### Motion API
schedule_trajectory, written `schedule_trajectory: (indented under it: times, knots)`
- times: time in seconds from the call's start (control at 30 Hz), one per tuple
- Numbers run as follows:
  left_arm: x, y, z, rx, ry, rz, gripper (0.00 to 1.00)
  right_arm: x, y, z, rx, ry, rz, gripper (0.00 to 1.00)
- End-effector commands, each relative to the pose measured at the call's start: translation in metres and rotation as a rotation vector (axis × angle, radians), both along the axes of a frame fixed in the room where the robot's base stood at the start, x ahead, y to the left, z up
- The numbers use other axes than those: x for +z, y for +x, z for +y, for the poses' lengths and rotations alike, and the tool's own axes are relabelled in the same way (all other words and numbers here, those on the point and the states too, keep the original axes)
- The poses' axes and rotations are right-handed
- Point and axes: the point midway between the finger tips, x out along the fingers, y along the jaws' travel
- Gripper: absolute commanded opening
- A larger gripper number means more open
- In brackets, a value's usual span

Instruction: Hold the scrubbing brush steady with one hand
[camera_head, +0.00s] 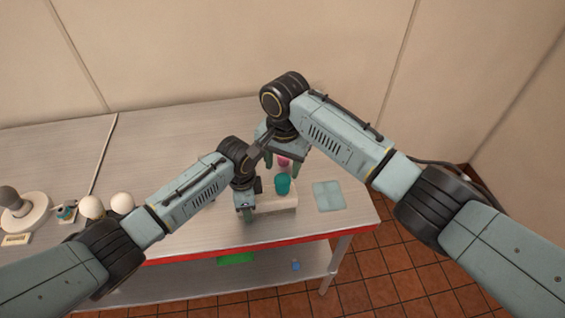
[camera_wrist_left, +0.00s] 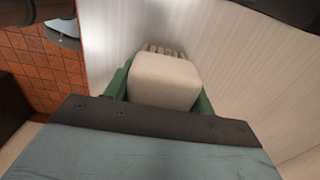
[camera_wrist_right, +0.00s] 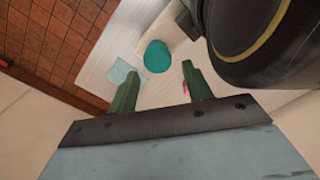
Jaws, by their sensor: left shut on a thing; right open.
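The scrubbing brush is a cream block (camera_head: 283,204) with pale bristles, near the front right of the table. It fills the left wrist view (camera_wrist_left: 165,80), bristles at its far end. My left gripper (camera_head: 248,209) is shut on its left end, a green finger on each side. My right gripper (camera_head: 282,165) is open and empty, above and behind the brush; its spread fingers show in the right wrist view (camera_wrist_right: 157,76). A teal round thing (camera_head: 283,184) is at the brush; I cannot tell if it touches. A small pink thing (camera_head: 283,160) is partly hidden by the right gripper.
A folded light-blue cloth (camera_head: 329,196) lies right of the brush. Two cream balls (camera_head: 122,202) and a white round-based thing (camera_head: 25,214) stand at the left. The table (camera_head: 160,150) is clear at the back. A lower shelf (camera_head: 190,277) holds a green thing (camera_head: 236,258).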

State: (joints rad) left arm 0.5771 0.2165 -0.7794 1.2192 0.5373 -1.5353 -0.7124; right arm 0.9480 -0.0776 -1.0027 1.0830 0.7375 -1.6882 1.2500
Motion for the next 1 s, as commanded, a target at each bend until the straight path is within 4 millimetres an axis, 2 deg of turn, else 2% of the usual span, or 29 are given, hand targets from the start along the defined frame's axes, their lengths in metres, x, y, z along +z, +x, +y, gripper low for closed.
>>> schedule_trajectory:
  times: [0.17, 0.43, 0.67, 1.0]
  knots:
    - [0.0, 0.0, 0.0, 0.0, -0.001, 0.0, 0.27, -0.003, -0.003, -0.001, -0.049, -0.031, 0.015, 0.5]
    - [0.0, 0.0, 0.0, 0.0, -0.001, 0.0, 0.27, -0.037, -0.003, -0.001, -0.053, -0.031, 0.017, 0.5]
    - [0.0, 0.0, 0.0, 0.0, -0.001, 0.0, 0.27, -0.04, -0.002, 0.0, -0.051, -0.027, 0.015, 0.5]
    - [0.0, 0.0, 0.0, 0.0, -0.001, 0.0, 0.27, -0.057, -0.003, 0.0, -0.051, -0.026, 0.015, 0.5]
